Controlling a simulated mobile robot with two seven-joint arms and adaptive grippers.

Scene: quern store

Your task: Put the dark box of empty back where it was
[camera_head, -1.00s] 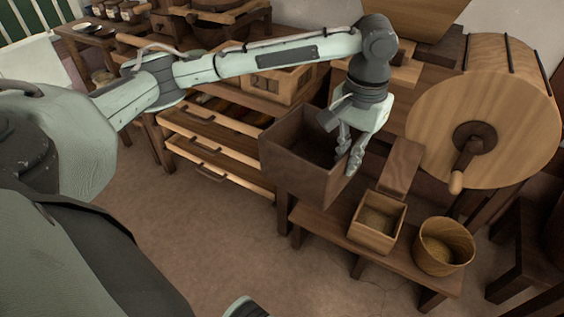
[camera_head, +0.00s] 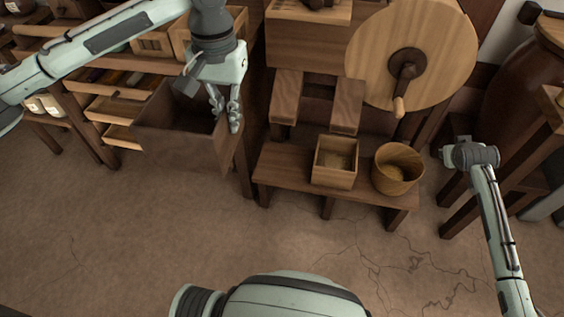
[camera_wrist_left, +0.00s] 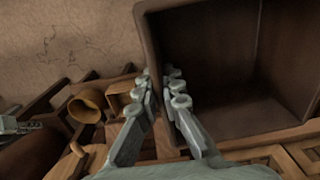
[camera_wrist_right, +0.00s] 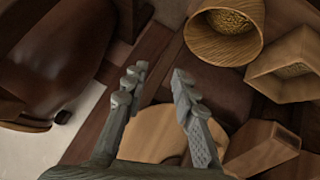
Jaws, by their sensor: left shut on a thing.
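The dark box (camera_head: 170,145) is an open-topped dark brown wooden box that looks empty inside. It hangs in front of the drawers, left of the low bench. My left gripper (camera_head: 224,112) is shut on its right wall, one finger inside and one outside. In the left wrist view the box (camera_wrist_left: 235,65) fills the upper right, with its wall between the fingers (camera_wrist_left: 162,98). My right gripper (camera_head: 452,152) is at the right in the head view, right of the bench. Its fingers (camera_wrist_right: 155,92) stand apart and empty in the right wrist view.
A low bench (camera_head: 285,172) bears a square wooden box (camera_head: 335,176) and a round tub (camera_head: 397,170), both with grain. Behind stands a wooden drum (camera_head: 440,60) with a crank. Pulled-out drawers (camera_head: 105,108) are behind the dark box. The front floor (camera_head: 150,230) is clear.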

